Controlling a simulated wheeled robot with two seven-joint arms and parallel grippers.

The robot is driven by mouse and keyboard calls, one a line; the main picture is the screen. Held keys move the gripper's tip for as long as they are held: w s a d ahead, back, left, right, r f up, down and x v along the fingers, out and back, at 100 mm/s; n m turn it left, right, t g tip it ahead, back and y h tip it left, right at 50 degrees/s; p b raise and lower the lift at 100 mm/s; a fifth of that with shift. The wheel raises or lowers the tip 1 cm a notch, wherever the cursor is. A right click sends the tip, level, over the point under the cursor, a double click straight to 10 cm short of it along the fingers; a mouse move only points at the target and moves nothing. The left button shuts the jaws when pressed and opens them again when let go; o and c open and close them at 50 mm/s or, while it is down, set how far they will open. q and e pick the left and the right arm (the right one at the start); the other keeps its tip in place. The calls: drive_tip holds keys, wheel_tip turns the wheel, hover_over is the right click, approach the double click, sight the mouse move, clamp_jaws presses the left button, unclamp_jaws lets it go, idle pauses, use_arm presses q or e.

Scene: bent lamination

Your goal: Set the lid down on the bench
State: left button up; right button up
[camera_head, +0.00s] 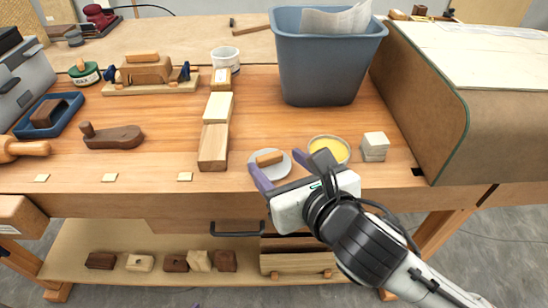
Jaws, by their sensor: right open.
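The lid (283,171) is a pale round disc with a wooden bar handle (270,158). It appears to lie flat on the bench (340,190) near the front edge, left of a round pot (328,149) with yellow contents. My right gripper (275,161) is open, its purple fingertips on either side of the handle and apart from it. The gripper body hides part of the bench in front of the lid. Only a tiny purple tip shows at the bottom edge, perhaps my left gripper, too little to judge.
A cream block stack (375,146) stands right of the pot. A grey-blue bin (328,60) stands behind. A row of wooden blocks (213,146) and a white mug (225,58) are to the left. A large brown curved form (480,110) fills the right.

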drive_tip(key=p+v, duration=0.6)
drive_tip(key=v, duration=0.2)
drive_tip(key=shift+s+r, duration=0.25)
drive_tip(key=shift+s, duration=0.1)
drive_tip(key=shift+d, duration=0.1)
idle(0.5)
